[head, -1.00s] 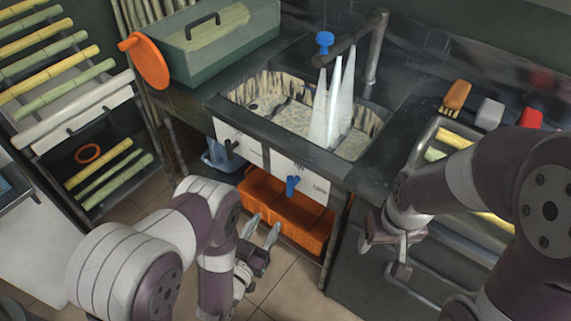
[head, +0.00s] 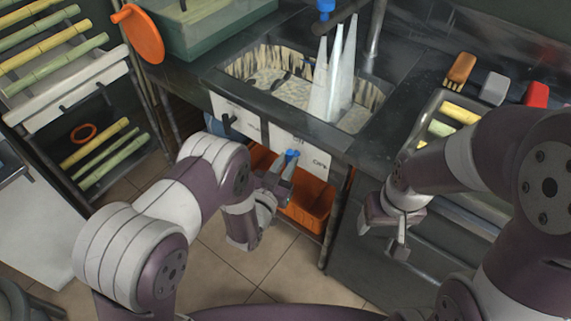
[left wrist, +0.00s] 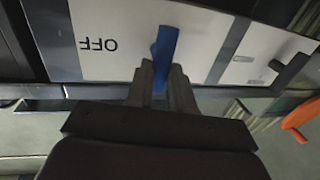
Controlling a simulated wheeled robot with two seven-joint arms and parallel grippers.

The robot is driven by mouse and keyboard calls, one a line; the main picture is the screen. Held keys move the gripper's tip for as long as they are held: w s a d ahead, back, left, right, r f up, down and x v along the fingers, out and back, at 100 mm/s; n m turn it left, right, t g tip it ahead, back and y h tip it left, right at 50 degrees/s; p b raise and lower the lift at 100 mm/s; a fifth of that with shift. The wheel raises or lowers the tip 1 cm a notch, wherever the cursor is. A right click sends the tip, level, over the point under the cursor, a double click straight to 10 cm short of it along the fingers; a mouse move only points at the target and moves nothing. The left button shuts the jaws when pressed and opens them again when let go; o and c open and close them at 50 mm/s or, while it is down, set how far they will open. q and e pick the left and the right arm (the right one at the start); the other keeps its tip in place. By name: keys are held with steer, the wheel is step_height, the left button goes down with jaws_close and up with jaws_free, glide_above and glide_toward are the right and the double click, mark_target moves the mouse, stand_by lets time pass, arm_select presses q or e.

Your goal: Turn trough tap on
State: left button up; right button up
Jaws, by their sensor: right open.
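The trough tap is a blue handle (head: 291,156) on the white front panel (head: 308,160) below the sink. It also shows as a blue bar (left wrist: 164,50) in the left wrist view, where "OFF" is readable upside down beside it. My left gripper (head: 281,172) is at the handle; in the left wrist view its two fingers (left wrist: 162,80) stand on either side of the handle's lower part. I cannot tell whether they press on it. My right gripper (head: 385,232) is open and empty, in front of the counter at the right.
A sink (head: 290,95) with white pointed objects (head: 332,85) is set in the dark counter. An orange crate (head: 308,212) stands under it. A second dark handle (head: 229,121) is to the left on the panel. Cane racks stand far left.

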arm_select(q)
jaws_close()
steer(key=shift+n, duration=0.3)
steer(key=shift+w+a+r+n+g+p, duration=0.15)
steer(key=shift+n+p, duration=0.2)
steer(key=shift+n, duration=0.25)
steer(key=shift+s+n+g+p, duration=0.15)
steer(key=shift+n+p, duration=0.2)
steer(key=shift+n, duration=0.25)
steer(key=shift+w+a+n+g+p, duration=0.1)
steer(key=shift+n+g+p, duration=0.15)
steer(key=shift+n, duration=0.6)
steer(key=shift+w+a+n+g+p, duration=0.15)
steer(key=shift+n+p, duration=0.15)
steer(key=shift+n, duration=0.55)
steer(key=shift+d, duration=0.1)
steer(key=o, duration=0.7)
jaws_free()
steer(key=shift+s, duration=0.1)
